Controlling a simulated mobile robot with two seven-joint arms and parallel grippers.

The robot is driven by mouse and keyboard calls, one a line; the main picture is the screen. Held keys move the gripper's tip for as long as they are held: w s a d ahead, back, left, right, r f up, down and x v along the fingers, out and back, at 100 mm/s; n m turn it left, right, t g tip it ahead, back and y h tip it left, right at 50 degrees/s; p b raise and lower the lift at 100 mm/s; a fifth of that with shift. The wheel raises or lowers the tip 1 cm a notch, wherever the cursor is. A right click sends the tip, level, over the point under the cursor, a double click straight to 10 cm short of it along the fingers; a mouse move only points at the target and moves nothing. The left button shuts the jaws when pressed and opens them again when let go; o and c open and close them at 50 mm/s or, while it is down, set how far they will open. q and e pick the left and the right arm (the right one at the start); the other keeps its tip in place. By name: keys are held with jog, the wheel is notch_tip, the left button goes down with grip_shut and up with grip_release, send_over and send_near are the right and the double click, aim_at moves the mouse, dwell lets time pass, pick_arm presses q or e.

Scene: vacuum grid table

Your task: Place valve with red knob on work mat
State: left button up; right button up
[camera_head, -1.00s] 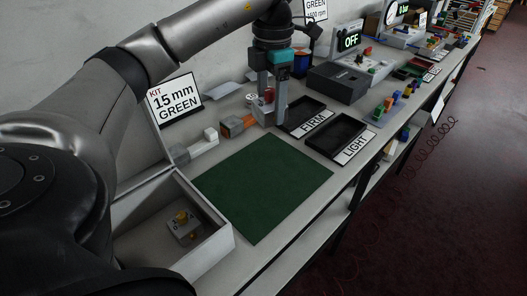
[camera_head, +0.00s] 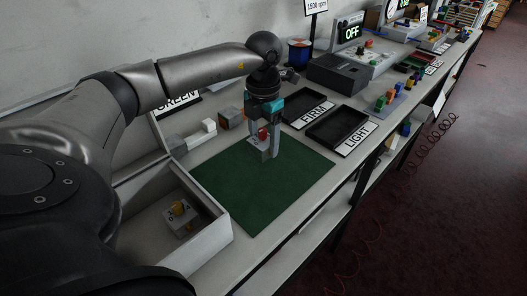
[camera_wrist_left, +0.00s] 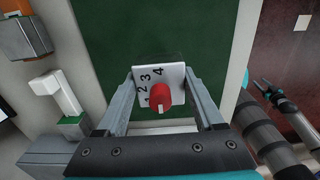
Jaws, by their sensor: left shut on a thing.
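The valve with the red knob (camera_wrist_left: 160,95) is a small white block with numbers on its face. My left gripper (camera_head: 264,152) is shut on it, with one finger on each side, as the left wrist view shows. The valve also shows in the head view (camera_head: 257,142), partly hidden by the fingers. It is over the far part of the green work mat (camera_head: 255,190). I cannot tell whether it touches the mat. My right gripper (camera_wrist_left: 268,90) shows small at the right of the left wrist view, away from the valve; its jaw state is unclear.
An open box (camera_head: 213,243) holding a part with a yellow knob (camera_head: 180,215) stands left of the mat. Two black trays (camera_head: 338,128) labelled FIRM and LIGHT lie beyond it. A grey-and-white part (camera_head: 197,137) and an orange-and-grey block (camera_head: 231,117) lie behind. Most of the mat is clear.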

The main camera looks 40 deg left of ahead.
aim_at(264, 168)
pick_arm(q)
notch_tip(264, 168, down, 2)
jog(key=shift+f, duration=0.1)
notch_tip(264, 168, down, 3)
jog(key=shift+f+b, duration=0.15)
jog(key=shift+b, duration=0.35)
jog(key=shift+f, duration=0.1)
jog(key=o, duration=1.5)
pick_arm(e)
jog(key=shift+w+d+f, duration=0.55)
jog(key=shift+w+d, duration=0.1)
jog(key=shift+w, duration=0.2)
